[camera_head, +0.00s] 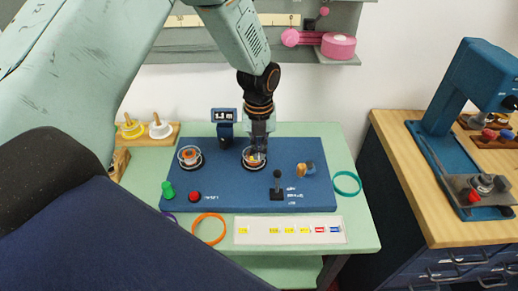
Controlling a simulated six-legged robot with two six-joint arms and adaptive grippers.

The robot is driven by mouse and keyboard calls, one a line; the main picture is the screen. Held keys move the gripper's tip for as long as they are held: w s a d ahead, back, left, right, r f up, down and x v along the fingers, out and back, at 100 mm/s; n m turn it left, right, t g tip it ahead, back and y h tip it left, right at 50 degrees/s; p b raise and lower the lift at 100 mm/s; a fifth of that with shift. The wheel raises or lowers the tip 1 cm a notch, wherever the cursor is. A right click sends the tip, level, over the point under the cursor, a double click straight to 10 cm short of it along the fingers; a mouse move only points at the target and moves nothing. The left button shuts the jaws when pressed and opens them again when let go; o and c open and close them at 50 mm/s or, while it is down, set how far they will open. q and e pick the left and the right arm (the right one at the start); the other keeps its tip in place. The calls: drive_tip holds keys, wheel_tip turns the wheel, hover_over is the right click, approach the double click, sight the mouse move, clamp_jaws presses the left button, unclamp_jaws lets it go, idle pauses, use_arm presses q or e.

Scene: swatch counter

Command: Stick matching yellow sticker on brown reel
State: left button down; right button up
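Two clear-rimmed reels sit on the blue board (225,193). The left reel (190,156) has an orange-brown core. The right reel (246,161) also shows orange-brown, with a small yellow patch near its middle. My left gripper (258,155) points straight down over the right reel, its fingertips at or just above it. The fingertips look close together; whether they pinch a sticker is too small to tell. The white sticker strip (262,238) in front holds several yellow stickers (289,230), then red and blue ones, with a gap after the leftmost yellow. My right gripper is not in view.
A green knob (168,190), red button (194,197) and black lever (277,185) stand on the board. An orange ring (209,242) and teal ring (347,194) lie beside it. A blue press (440,125) stands on the right bench. Pink tape (338,45) sits on the back shelf.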

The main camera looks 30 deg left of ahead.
use_arm(q)
drive_tip(key=shift+f, duration=0.3)
idle(0.6)
idle(1.2)
drive_tip(key=c, duration=1.4)
unclamp_jaws()
drive_tip(key=shift+c, duration=0.2)
wheel_tip(320, 180, up, 7)
drive_tip(key=p, duration=0.6)
drive_tip(key=shift+f, duration=0.1)
